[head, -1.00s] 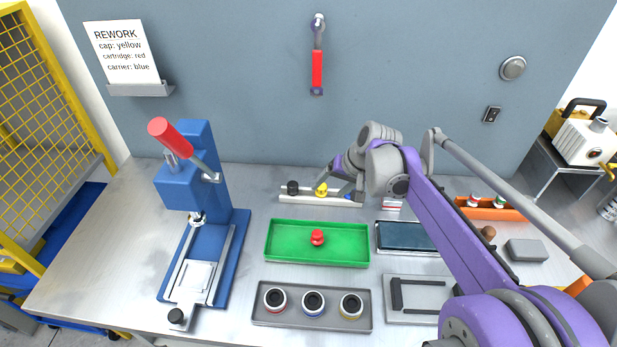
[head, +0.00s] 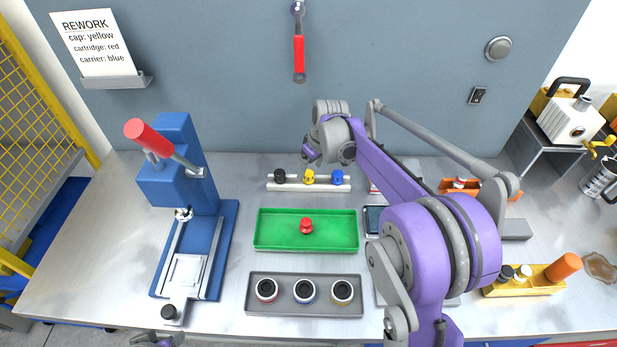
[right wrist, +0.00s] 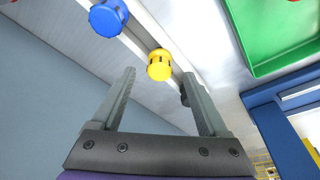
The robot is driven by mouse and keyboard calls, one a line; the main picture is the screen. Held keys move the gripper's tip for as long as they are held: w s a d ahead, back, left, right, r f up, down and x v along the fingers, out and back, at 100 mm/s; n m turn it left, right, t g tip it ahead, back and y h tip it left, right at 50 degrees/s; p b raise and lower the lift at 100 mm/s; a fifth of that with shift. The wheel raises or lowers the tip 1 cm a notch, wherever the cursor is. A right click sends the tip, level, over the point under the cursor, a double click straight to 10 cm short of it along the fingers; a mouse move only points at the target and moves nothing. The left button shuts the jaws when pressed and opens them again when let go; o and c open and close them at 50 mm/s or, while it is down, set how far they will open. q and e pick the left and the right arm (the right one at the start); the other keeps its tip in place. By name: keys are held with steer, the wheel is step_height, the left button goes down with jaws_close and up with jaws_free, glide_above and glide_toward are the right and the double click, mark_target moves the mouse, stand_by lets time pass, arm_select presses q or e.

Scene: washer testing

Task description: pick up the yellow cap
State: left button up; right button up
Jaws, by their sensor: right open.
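The yellow cap (head: 309,177) sits on a pale rack (head: 290,188) at the back of the bench, between a black cap (head: 280,176) and a blue cap (head: 337,177). In the right wrist view the yellow cap (right wrist: 160,65) lies just beyond the fingertips, between their lines, with the blue cap (right wrist: 108,18) to its left. My right gripper (right wrist: 157,85) is open and empty. In the head view my right gripper (head: 311,157) is above and behind the rack, partly hidden by its own wrist. Part of my left gripper (head: 155,341) shows at the bottom edge; its fingers are unclear.
A green tray (head: 270,244) with a red part stands in front of the rack. A grey tray (head: 255,306) holds three round parts. A blue press (head: 180,165) stands at left. The wall is close behind the rack. My right arm covers items at right.

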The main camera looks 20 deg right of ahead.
mark_target(309, 173)
steer(key=x, duration=0.3)
steer(key=shift+w+f, duration=0.15)
steer(key=shift+f, duration=0.1)
steer(key=shift+c, duration=0.2)
jaws_close()
